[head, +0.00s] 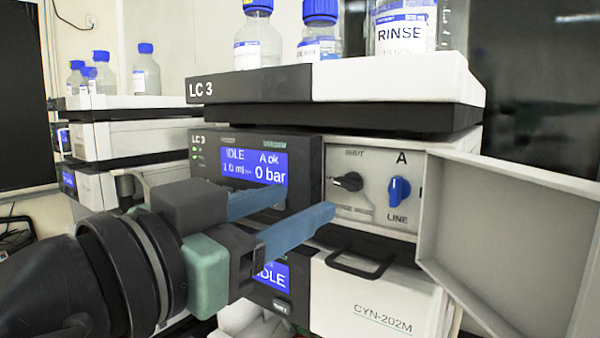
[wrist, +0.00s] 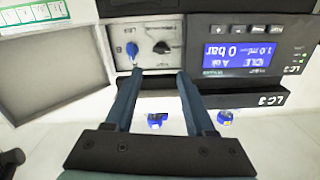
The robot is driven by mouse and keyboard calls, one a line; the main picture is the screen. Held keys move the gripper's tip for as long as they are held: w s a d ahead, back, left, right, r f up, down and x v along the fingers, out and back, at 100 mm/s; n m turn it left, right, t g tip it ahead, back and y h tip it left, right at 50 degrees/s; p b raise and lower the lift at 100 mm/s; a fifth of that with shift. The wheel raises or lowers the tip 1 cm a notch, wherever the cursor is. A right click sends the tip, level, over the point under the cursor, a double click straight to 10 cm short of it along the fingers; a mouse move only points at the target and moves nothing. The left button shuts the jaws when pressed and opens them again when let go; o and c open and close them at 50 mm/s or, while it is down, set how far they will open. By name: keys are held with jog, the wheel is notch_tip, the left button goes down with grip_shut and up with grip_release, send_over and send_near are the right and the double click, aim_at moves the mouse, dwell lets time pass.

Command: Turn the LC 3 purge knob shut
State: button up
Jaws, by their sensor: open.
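The LC 3 stack has a knob panel (head: 376,219) behind an opened cover. A black knob (head: 349,181) is on its left, its pointer roughly level and toward the left; the small lettering around it is blurred. A blue knob (head: 398,190) marked A and LINE is on its right, roughly upright. My gripper (head: 308,200) is open and empty, its blue fingers reaching toward the panel from the left, in front of the display. The wrist view is upside down; there the gripper (wrist: 160,73) spans below the black knob (wrist: 161,47), apart from it, with the blue knob (wrist: 132,50) beside.
The open cover (head: 515,235) juts out at the right of the panel. The display (head: 254,168) reads IDLE and 0 bar. A black handle (head: 359,264) sticks out below the panel. Bottles, one marked RINSE (head: 403,38), stand on top. Another stack (head: 128,140) is at the left.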

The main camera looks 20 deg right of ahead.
aim_at(345, 182)
jog(key=p+x, duration=0.4)
jog(key=x, duration=0.5)
jog(key=shift+w+d+r, duration=0.1)
jog(key=shift+w+d, duration=0.15)
jog(key=shift+w, duration=0.05)
jog(key=shift+w+d, duration=0.35)
jog(key=shift+w, duration=0.05)
grip_shut()
